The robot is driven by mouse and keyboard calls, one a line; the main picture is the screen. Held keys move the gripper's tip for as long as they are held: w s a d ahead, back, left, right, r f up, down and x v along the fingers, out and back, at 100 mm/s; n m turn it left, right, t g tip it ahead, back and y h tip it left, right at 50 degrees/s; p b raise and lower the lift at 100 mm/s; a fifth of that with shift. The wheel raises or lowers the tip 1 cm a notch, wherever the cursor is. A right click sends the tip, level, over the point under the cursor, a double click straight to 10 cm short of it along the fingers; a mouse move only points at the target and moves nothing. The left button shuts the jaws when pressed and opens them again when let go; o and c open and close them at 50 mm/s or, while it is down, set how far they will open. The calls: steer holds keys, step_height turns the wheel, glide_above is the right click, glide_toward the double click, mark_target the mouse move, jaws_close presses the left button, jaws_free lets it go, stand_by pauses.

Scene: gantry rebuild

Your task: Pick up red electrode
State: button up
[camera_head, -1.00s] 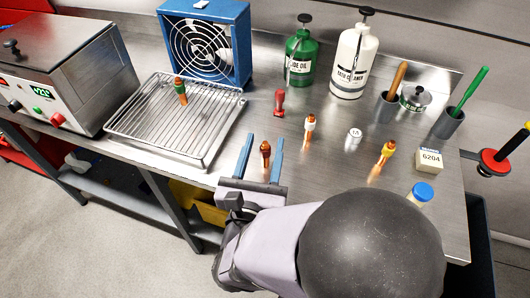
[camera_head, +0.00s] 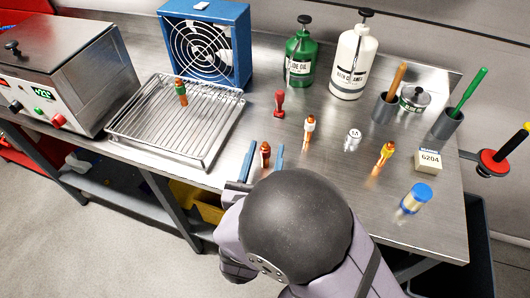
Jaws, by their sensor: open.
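The red electrode (camera_head: 265,152), orange-bodied with a dark red band, stands on the steel bench near its front edge. My gripper (camera_head: 264,147) is open, with one blue finger on each side of the electrode. Gaps show between the electrode and both fingers. Other copper-coloured electrodes stand about: a green-banded one (camera_head: 181,92) on the wire rack, a white-banded one (camera_head: 309,129) and a yellow-banded one (camera_head: 385,156) on the bench.
A small red stamp-like object (camera_head: 279,103) stands just behind my gripper. The wire rack (camera_head: 150,143) lies to the left, by a blue fan (camera_head: 212,50). A small white-labelled cylinder (camera_head: 353,140), a 6204 box (camera_head: 428,161) and a blue-capped jar (camera_head: 414,200) stand to the right.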

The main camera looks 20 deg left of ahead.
steer(key=shift+w+a+p, duration=0.25)
steer(key=shift+w+p, duration=0.1)
steer(key=shift+w, duration=0.95)
steer(key=shift+w+a+p, duration=0.25)
steer(key=shift+w+p, duration=0.1)
steer(key=shift+w, duration=0.9)
jaws_close()
